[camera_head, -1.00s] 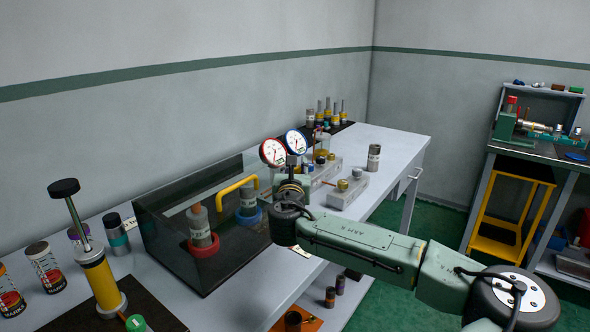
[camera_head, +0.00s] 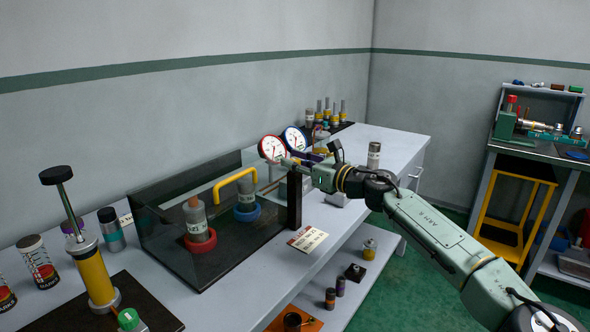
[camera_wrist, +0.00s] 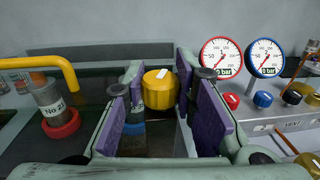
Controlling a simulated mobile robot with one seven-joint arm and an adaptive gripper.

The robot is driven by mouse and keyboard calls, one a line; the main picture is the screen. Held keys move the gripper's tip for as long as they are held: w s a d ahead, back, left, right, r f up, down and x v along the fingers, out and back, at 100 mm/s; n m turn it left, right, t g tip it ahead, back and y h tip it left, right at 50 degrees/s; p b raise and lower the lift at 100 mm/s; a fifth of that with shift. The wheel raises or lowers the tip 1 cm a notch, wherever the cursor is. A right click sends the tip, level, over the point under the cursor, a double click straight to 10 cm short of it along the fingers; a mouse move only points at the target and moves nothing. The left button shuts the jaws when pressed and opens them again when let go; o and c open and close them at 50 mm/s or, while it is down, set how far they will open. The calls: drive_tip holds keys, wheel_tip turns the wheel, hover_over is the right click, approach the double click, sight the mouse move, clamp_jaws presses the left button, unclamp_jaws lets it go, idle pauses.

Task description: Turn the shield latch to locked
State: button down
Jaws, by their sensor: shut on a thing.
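The shield latch appears to be a yellow round knob (camera_wrist: 159,92) with a white mark on top, in the middle of the wrist view. My gripper (camera_wrist: 160,84) has its purple-padded fingers on either side of the knob and is shut on it. In the head view my gripper (camera_head: 303,163) is at the top of a dark post (camera_head: 294,200) at the right end of the clear shield (camera_head: 172,238). The knob is hidden there by my gripper.
Behind the shield, test pieces stand in a red ring (camera_head: 201,245) and a blue ring (camera_head: 247,213), near a yellow pipe handle (camera_head: 235,181). Two gauges (camera_wrist: 221,57) read about 0 bar beside a valve block. A card (camera_head: 307,239) lies at the bench's front edge.

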sight(296, 160)
drive_tip(key=n+g+y, duration=0.2)
drive_tip(key=n+g, duration=0.1)
drive_tip(key=g, duration=0.1)
drive_tip(key=shift+w+y, duration=0.1)
drive_tip(key=shift+y, duration=0.3)
drive_tip(key=shift+n+g+y, duration=0.5)
drive_tip(key=shift+n+g, duration=0.5)
drive_tip(key=shift+g, duration=0.6)
drive_tip(key=shift+n+g+p, duration=0.6)
drive_tip(key=shift+n+g, duration=0.1)
drive_tip(key=shift+g, duration=0.2)
drive_tip(key=c, duration=1.3)
unclamp_jaws()
wheel_tip(296, 160, up, 10)
